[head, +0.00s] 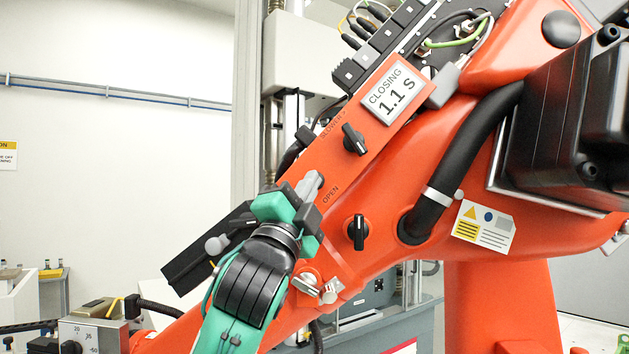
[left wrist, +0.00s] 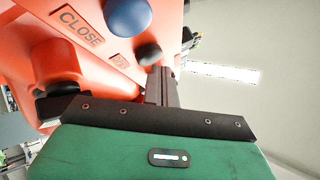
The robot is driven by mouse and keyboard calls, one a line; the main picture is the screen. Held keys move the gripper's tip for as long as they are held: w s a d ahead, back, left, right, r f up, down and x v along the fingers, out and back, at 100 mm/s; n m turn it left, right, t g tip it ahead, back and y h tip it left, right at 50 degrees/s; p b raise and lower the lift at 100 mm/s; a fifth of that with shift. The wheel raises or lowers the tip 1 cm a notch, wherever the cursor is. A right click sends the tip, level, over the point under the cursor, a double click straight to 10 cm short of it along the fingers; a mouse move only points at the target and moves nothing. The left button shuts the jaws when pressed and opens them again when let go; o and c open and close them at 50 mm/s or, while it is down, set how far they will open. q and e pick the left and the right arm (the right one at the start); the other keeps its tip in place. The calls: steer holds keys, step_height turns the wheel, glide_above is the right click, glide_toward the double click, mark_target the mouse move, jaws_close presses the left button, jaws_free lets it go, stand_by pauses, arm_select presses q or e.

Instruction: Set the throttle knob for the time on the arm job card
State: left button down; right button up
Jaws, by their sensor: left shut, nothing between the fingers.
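The job card (head: 389,92) on the orange arm reads "CLOSING 1.1 S". A black pointer knob (head: 354,140) sits below it, beside small lettering that I cannot read surely; its bar is tilted from upper left to lower right.
In the left wrist view a blue round button (left wrist: 128,16) sits by the label "CLOSE" (left wrist: 80,26). A thick black hose (head: 465,145) and a yellow-marked label plate (head: 483,226) are on the orange arm to the right. A metal fitting (head: 318,287) lies below my gripper.

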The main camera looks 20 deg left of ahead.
arm_select(q)
steer(key=shift+w+a, duration=0.1)
steer(key=shift+w, duration=0.4)
stand_by(0.8)
stand_by(0.8)
steer(key=shift+s, duration=0.15)
stand_by(1.0)
steer(key=shift+s+d, duration=0.2)
steer(key=shift+s, duration=0.5)
steer(key=shift+s, duration=0.1)
steer(key=s, duration=0.2)
steer(key=s+d, duration=0.1)
steer(key=s, duration=0.1)
steer(key=shift+s, duration=0.4)
